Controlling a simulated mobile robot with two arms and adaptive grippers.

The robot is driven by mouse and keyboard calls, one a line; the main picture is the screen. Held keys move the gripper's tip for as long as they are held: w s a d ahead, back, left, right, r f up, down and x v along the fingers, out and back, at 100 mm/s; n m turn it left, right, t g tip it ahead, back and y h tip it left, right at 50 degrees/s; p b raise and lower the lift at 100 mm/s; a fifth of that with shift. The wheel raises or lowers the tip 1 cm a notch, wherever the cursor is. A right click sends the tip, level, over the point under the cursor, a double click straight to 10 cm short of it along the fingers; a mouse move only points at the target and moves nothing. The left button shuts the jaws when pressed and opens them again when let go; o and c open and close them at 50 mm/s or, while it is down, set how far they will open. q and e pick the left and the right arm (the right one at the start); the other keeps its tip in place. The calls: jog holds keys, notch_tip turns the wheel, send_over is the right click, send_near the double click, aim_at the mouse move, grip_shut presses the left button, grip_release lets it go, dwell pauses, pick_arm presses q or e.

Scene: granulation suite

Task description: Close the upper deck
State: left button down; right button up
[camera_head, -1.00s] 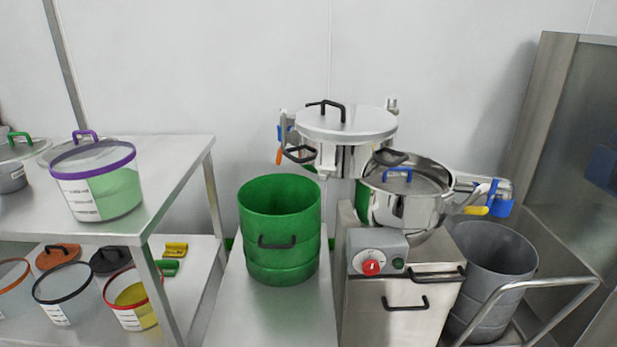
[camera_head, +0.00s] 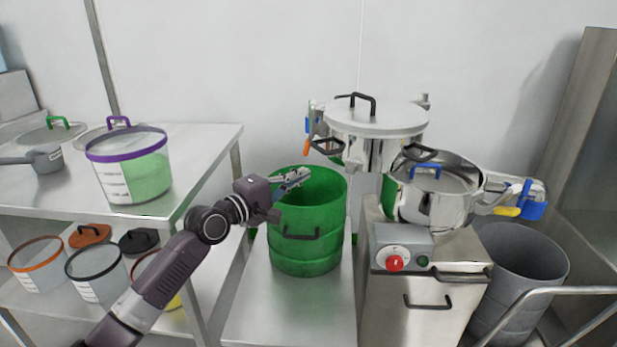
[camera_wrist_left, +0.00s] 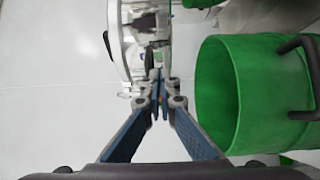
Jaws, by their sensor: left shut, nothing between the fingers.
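A steel machine stands right of the middle in the head view. Its raised round deck (camera_head: 372,146), which looks to be the upper deck, has a flat pale lid with a black handle. It sits higher than the steel pan (camera_head: 437,204) and off to its left and back. Black grips show at the deck's front edge, and an orange lever (camera_head: 307,150) at its left. My left gripper (camera_head: 303,175) is shut and empty over the rim of the green bin, below and left of the deck. The left wrist view shows the shut fingertips (camera_wrist_left: 160,86) near the deck's side (camera_wrist_left: 124,44). My right gripper is out of view.
The green bin (camera_head: 308,252) stands under my left gripper on a steel bench. A control box with a red knob (camera_head: 395,263) is below the pan. A grey bin (camera_head: 520,275) stands at right. A shelf with lidded tubs (camera_head: 128,172) is at left.

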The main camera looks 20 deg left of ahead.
aim_at(349, 161)
pick_arm(q)
jog(key=w+d, duration=0.4)
jog(key=w+d+b, duration=0.1)
jog(key=w+d, duration=0.1)
jog(key=w, duration=0.1)
jog(key=shift+w, duration=0.1)
jog(key=shift+d, duration=0.65)
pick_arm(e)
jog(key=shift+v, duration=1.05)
pick_arm(q)
jog(key=shift+s, duration=0.2)
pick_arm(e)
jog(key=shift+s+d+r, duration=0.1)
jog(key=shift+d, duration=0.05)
